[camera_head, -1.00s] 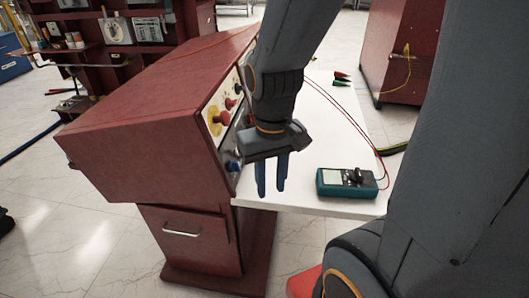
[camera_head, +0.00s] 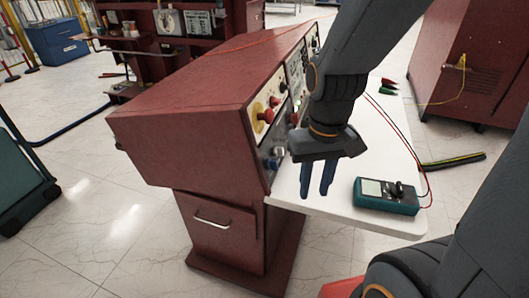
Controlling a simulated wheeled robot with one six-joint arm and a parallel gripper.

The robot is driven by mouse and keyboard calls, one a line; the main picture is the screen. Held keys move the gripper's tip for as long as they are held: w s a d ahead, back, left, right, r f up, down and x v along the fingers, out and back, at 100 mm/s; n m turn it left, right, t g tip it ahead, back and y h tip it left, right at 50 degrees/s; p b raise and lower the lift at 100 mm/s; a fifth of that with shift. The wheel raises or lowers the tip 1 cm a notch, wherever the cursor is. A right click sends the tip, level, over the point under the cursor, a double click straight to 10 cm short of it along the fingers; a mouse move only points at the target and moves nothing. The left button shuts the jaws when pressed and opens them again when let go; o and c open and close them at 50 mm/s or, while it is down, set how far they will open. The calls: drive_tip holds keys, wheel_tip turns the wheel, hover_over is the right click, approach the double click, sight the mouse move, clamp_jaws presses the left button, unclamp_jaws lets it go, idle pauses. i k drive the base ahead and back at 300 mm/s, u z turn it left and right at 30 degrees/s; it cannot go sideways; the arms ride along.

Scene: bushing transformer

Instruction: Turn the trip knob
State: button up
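The red console (camera_head: 185,115) has a sloped top and a control panel on its right side, seen at a steep angle. On the panel are a red mushroom button (camera_head: 265,115) on a yellow plate, a red knob beside it, and a blue-and-silver knob (camera_head: 277,153) low at the near end. I cannot tell which one is the trip knob. My gripper (camera_head: 317,192) points down over the white table, right of the panel. Its two blue fingers are apart with nothing between them, and it appears clear of the panel. My arm hides part of the panel's far end.
A teal multimeter (camera_head: 386,196) with red and black leads lies on the white table (camera_head: 340,212), right of my gripper. Red and green clips lie farther back. Another red cabinet (camera_head: 475,65) stands at the back right. Floor is open at the left front.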

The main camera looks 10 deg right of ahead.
sight(273, 101)
drive_tip(key=u, duration=1.9)
drive_tip(key=k, duration=1.05)
drive_tip(key=z, duration=2.2)
drive_tip(key=i, duration=0.5)
drive_tip(key=u, duration=0.05)
